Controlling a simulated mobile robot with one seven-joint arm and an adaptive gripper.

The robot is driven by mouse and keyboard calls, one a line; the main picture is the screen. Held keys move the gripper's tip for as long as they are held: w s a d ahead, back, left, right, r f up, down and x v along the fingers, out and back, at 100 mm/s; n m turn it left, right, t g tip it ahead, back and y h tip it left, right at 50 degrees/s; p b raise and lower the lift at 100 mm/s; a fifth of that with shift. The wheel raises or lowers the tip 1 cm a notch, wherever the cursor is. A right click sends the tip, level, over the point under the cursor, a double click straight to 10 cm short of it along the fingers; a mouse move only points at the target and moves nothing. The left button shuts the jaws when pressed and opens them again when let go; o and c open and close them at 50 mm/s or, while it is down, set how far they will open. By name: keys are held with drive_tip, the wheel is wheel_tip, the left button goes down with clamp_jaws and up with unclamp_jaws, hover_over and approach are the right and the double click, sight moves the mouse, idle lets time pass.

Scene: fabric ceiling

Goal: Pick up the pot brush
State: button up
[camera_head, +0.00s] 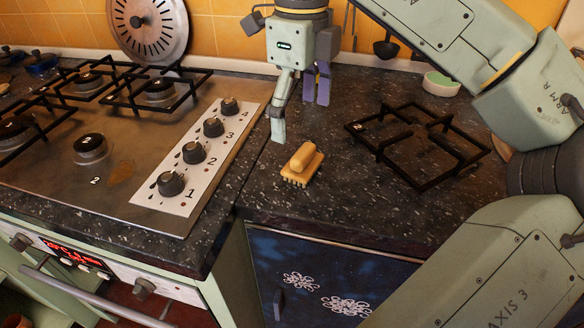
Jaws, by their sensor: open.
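The pot brush (303,164) is a small wooden block brush with a rounded handle on top and bristles below. It lies on the dark speckled worktop (345,205), right of the hob. My gripper (296,118) is open and empty, pointing down above and behind the brush. One pale finger reaches down just left of the brush and appears apart from it. The other finger is hard to make out beside a purple shape under the gripper body.
A black pan grate (417,143) lies on the worktop right of the brush. A green-white bowl (440,84) stands behind it. The gas hob (130,195) with knobs is at left. Utensils, including a ladle (387,47), hang at the back. Worktop in front of the brush is clear.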

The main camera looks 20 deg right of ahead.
sight(301, 150)
drive_tip(key=f, duration=0.3)
drive_tip(key=f+p, duration=0.1)
drive_tip(key=f, duration=0.5)
drive_tip(key=shift+w+d+f+p, duration=0.2)
drive_tip(key=shift+d+f+p, duration=0.1)
drive_tip(key=shift+p, duration=0.1)
drive_tip(key=c, duration=1.3)
drive_tip(key=shift+o, duration=0.2)
wheel_tip(301, 150, up, 10)
drive_tip(key=shift+r+b, duration=0.1)
drive_tip(key=shift+b, duration=0.6)
